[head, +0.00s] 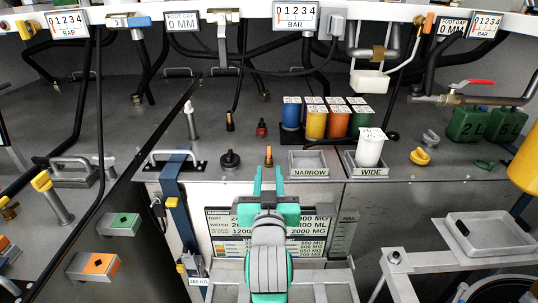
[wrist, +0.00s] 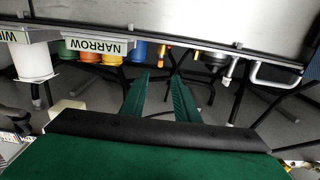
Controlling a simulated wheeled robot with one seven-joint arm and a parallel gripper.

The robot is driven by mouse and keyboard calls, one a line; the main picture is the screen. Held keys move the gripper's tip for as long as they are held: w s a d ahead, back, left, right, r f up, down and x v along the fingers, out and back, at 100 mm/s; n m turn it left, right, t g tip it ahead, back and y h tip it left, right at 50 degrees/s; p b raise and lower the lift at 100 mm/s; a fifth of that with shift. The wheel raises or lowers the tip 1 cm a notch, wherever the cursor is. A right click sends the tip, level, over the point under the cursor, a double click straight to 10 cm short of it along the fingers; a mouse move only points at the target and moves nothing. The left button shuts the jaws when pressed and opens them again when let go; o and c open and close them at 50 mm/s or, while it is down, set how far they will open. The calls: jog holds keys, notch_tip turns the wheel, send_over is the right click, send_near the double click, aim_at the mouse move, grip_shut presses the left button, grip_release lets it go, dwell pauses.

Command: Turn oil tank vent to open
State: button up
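My gripper (head: 268,169) is open and empty in the head view, its two green fingers pointing at the tank's front edge. A small orange-topped fitting (head: 268,157) stands there, just beyond the fingertips. A black round knob (head: 229,159) stands left of it. A red knob (head: 261,128) and a yellow-topped black fitting (head: 230,121) stand farther back. No readable label marks which one is the oil tank vent. In the wrist view, which looks upside down, the gripper (wrist: 161,76) is open, with an orange fitting (wrist: 163,56) above the fingertips, not between them.
The NARROW tray (head: 308,170) and WIDE tray (head: 370,172) sit right of the fingers; a white cup (head: 370,148) stands in the WIDE one. Coloured canisters (head: 316,122) stand behind. Hoses hang over the tank.

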aim_at(269, 155)
jog(key=w, duration=0.9)
jog(key=shift+w, duration=0.4)
grip_shut()
